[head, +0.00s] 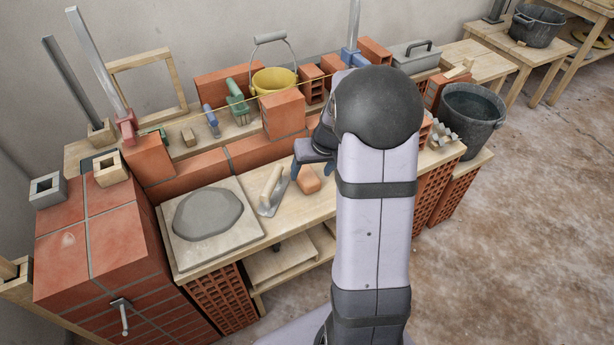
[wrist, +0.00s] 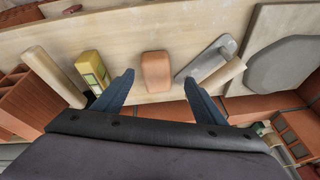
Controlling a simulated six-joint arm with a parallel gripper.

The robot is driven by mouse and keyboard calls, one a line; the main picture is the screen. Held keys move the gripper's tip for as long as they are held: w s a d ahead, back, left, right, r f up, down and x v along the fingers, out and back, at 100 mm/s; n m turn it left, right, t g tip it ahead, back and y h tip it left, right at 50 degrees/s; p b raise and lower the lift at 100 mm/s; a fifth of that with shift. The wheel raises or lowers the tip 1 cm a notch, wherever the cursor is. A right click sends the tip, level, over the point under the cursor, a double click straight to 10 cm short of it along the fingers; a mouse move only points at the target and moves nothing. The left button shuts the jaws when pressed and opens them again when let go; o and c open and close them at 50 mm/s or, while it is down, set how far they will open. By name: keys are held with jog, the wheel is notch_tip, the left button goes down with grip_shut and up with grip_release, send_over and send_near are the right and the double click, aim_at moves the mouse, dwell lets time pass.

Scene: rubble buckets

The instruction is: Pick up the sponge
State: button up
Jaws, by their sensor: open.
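The sponge (head: 308,178), an orange block with rounded edges, lies on the wooden bench top beside the trowel. In the wrist view the sponge (wrist: 156,68) is near the picture's middle, between and beyond the two dark blue fingers. My gripper (wrist: 157,78) is open, with nothing between its fingers. The head view shows part of my gripper (head: 311,150) just behind the sponge; my arm hides the rest. The frames do not show clearly how high the fingers are above the bench.
A trowel (wrist: 214,62) lies close to the sponge's right in the wrist view; a yellow tool (wrist: 92,70) lies to its left. A board with grey mortar (head: 168,236) is left in the head view. A low brick wall (head: 190,185) runs behind.

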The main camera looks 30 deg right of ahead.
aim_at(307, 175)
jog(key=shift+w+d+r+n, duration=0.2)
jog(key=shift+w+d+n, duration=0.25)
jog(key=shift+n, duration=0.45)
jog(key=shift+w+n+t, duration=0.1)
jog(key=shift+n+t, duration=0.2)
jog(key=shift+n, duration=0.2)
jog(key=shift+x, duration=3.7)
jog(key=c, duration=1.2)
jog(key=shift+r, duration=0.1)
notch_tip(307, 175, up, 10)
jog(key=shift+f+p, duration=0.1)
jog(key=shift+p, duration=0.55)
